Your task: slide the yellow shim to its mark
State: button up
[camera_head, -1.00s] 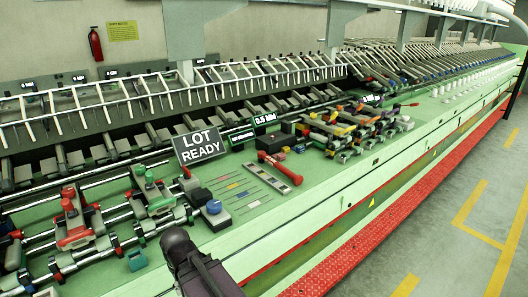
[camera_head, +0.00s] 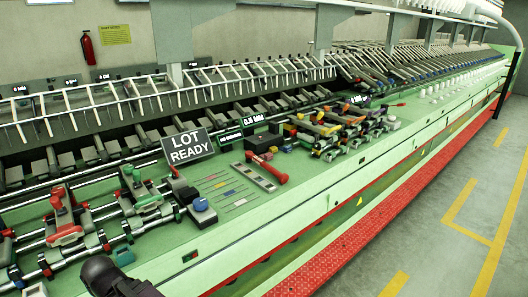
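The yellow shim (camera_head: 221,184) looks like a small thin strip on the green bench top. It lies in a group of thin coloured and grey strips, between a red-looking one and a blue-looking one. Its mark is too small to tell apart from the thin lines around it. A dark part of my arm shows at the bottom left edge, well apart from the strips. My gripper's fingers do not show.
A "LOT READY" sign (camera_head: 188,147) stands behind the strips. A grey block with a blue knob (camera_head: 201,211) stands to their left, and a grey bar (camera_head: 254,178) and a red-handled tool (camera_head: 267,167) lie to their right. Clamps crowd the left. The bench's front strip is mostly clear.

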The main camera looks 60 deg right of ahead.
aim_at(273, 150)
jog(key=u, duration=0.1)
jog(key=k, duration=1.35)
jog(key=z, duration=1.95)
jog(key=i, duration=0.7)
jog(key=u, duration=0.25)
